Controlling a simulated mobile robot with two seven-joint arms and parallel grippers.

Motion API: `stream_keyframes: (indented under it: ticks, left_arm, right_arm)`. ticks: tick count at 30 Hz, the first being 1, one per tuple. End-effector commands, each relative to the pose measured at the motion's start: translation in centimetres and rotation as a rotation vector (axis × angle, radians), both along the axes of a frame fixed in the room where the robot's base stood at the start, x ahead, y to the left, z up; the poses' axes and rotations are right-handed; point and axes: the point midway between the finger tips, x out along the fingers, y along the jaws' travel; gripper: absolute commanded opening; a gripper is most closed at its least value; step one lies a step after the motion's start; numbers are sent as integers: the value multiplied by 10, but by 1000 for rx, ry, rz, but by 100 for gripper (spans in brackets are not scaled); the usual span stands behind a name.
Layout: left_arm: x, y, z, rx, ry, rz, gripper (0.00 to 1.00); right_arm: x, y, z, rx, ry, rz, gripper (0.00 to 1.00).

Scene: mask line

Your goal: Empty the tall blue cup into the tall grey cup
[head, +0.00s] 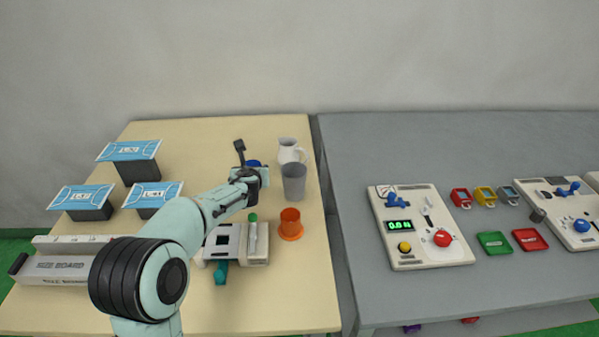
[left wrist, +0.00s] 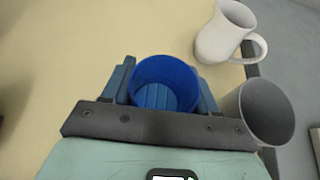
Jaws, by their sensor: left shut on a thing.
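The tall blue cup (left wrist: 165,84) is between the fingers of my left gripper (left wrist: 165,95), which is shut on it. The wrist view looks into its open top and shows a blue inside; I make out no separate contents. In the head view the blue cup (head: 254,163) is mostly hidden behind my gripper (head: 250,170). The tall grey cup (head: 294,183) stands upright on the beige table, just right of my gripper. It also shows at the right of the left wrist view (left wrist: 262,112), close beside the gripper. My right gripper is not in view.
A white mug (head: 288,151) stands behind the grey cup. An orange cup (head: 290,222) is in front of it. A grey-white device (head: 236,243) lies below my arm. Blue-topped boxes (head: 136,151) stand at left. A grey table (head: 350,150) with panels adjoins at right.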

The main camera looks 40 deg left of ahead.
Motion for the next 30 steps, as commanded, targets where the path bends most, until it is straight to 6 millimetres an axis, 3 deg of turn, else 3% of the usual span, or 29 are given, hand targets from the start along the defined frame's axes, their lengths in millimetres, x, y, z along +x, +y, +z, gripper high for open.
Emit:
stream_keyframes:
  ticks: [20,27,30]
  left_arm:
    - [2,-1,2,41,36,-5,27]
    - [8,-8,6,134,115,-6,27]
    - [12,-12,26,185,154,-5,27]
  right_arm:
    - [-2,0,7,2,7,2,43]
    - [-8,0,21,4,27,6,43]
    - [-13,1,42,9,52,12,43]
